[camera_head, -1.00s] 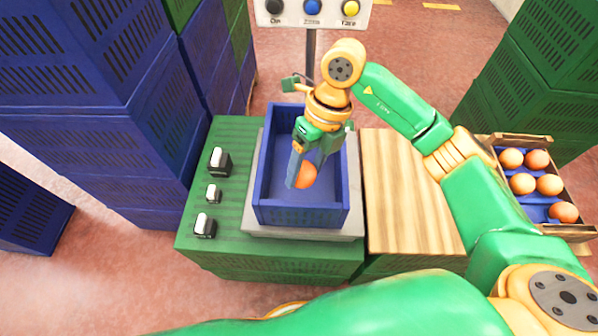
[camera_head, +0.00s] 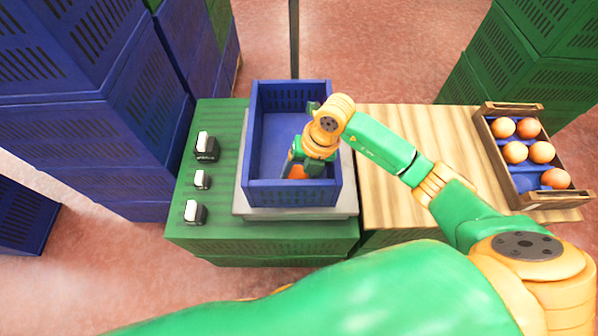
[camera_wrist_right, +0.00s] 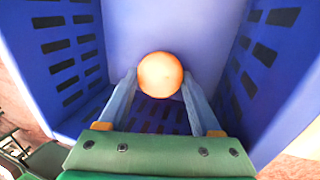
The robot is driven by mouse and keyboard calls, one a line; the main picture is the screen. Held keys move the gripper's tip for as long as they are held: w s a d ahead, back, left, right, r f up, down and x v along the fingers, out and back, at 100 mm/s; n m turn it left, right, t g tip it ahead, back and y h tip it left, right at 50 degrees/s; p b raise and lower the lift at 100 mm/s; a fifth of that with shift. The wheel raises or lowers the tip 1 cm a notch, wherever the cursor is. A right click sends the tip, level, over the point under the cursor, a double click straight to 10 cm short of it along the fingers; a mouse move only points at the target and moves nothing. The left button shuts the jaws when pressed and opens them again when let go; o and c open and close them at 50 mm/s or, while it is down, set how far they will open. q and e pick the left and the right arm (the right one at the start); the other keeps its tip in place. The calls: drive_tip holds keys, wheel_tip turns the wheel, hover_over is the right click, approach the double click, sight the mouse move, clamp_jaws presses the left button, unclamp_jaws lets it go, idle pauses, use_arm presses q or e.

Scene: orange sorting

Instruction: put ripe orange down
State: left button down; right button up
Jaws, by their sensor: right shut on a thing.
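The ripe orange (camera_wrist_right: 160,75) is between the fingertips of my right gripper (camera_wrist_right: 159,82), which is shut on it. In the head view the orange (camera_head: 297,172) shows only in part beneath the gripper, low inside the blue crate (camera_head: 265,187). The wrist view shows the crate's slotted walls (camera_wrist_right: 68,65) around the gripper and its plain floor beyond the orange. I cannot tell whether the orange touches the floor. My left gripper is not in view.
The blue crate stands on a grey plate (camera_head: 240,205) on a green crate stand with several white-topped switches (camera_head: 203,146). A wooden board (camera_head: 400,210) lies to the right, then a box (camera_head: 500,108) of several oranges. Stacked crates (camera_head: 90,150) rise at the left.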

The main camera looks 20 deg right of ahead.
drive_tip(key=shift+f, duration=0.1)
drive_tip(key=o, duration=1.1)
drive_tip(key=shift+r, duration=0.3)
drive_tip(key=p+v, duration=0.1)
drive_tip(key=v, duration=1)
drive_tip(key=shift+d+r+p, duration=0.15)
drive_tip(key=shift+r+p, duration=0.15)
drive_tip(key=shift+r, duration=0.05)
idle(0.8)
